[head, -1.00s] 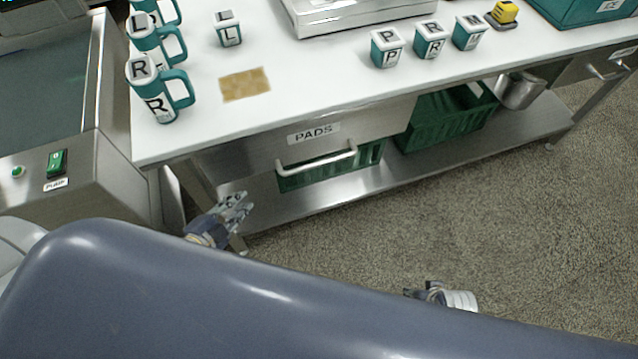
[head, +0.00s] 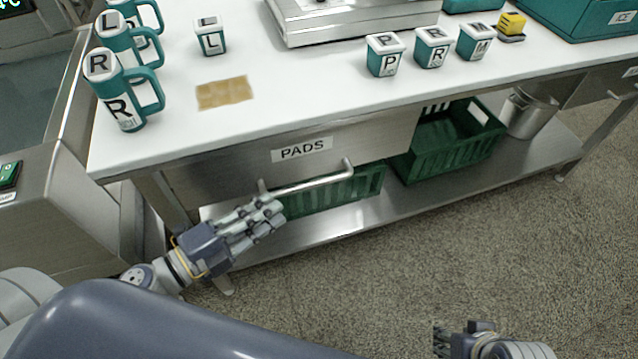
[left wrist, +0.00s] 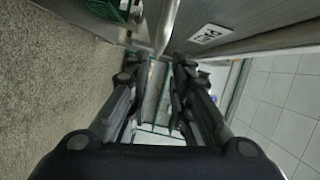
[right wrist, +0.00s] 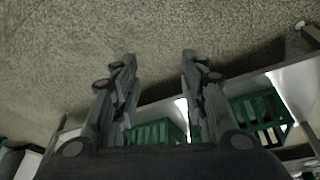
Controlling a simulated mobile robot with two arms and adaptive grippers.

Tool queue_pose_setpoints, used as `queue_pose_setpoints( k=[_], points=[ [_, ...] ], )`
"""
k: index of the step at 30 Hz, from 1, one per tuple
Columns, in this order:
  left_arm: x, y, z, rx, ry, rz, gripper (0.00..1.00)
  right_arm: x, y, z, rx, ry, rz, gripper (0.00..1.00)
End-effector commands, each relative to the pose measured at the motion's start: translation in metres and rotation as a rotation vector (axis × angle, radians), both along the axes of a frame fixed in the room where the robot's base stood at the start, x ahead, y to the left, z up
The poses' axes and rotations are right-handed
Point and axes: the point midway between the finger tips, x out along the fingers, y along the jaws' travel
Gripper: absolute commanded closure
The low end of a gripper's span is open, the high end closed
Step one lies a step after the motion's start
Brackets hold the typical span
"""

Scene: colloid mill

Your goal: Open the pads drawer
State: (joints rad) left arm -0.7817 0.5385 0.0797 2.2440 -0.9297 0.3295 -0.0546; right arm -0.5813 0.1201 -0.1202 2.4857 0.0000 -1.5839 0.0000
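The pads drawer (head: 225,172) is a steel front under the white worktop, labelled PADS (head: 302,149), and looks closed. Its bar handle (head: 310,184) runs along the lower front. My left gripper (head: 274,214) is at the handle's left end in the head view. In the left wrist view its fingers (left wrist: 162,62) are apart, with the handle (left wrist: 166,25) just beyond and between the tips. I cannot tell whether they touch. My right gripper (head: 452,338) is low over the floor, away from the drawer. Its fingers (right wrist: 158,58) are apart and empty.
Green crates (head: 440,160) and a steel pot (head: 527,115) stand on the lower shelf. Mugs (head: 125,105), small lidded containers (head: 385,60) and a tan pad (head: 225,92) are on the worktop (head: 300,85). A steel machine (head: 50,215) stands at the left. The floor before the drawer is clear.

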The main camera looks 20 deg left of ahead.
Motion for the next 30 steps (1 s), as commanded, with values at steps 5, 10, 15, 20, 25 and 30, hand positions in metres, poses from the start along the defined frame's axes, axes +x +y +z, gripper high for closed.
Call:
queue_pose_setpoints(
  k=[5,10,15,20,25,30],
  points=[
    [0.006,-0.003,0.000,0.000,0.001,0.003,0.80,0.000,0.000,0.001,0.000,0.001,0.000,0.60],
    [0.023,-0.013,0.000,0.000,-0.001,0.001,0.80,0.000,0.000,0.002,0.000,0.001,0.000,0.60],
    [0.042,-0.026,-0.002,0.000,0.000,0.003,0.80,0.001,0.000,0.003,0.000,0.002,0.000,0.60],
    [0.059,-0.037,-0.003,-0.002,0.001,0.003,0.80,0.005,0.001,-0.008,-0.001,0.010,0.000,0.60],
    [0.075,-0.048,-0.005,-0.001,0.002,0.005,0.80,0.009,0.002,-0.023,-0.001,0.017,0.001,0.60],
    [0.085,-0.055,-0.007,-0.002,0.002,0.005,0.80,0.012,0.002,-0.035,-0.001,0.022,0.002,0.60]
  ],
)
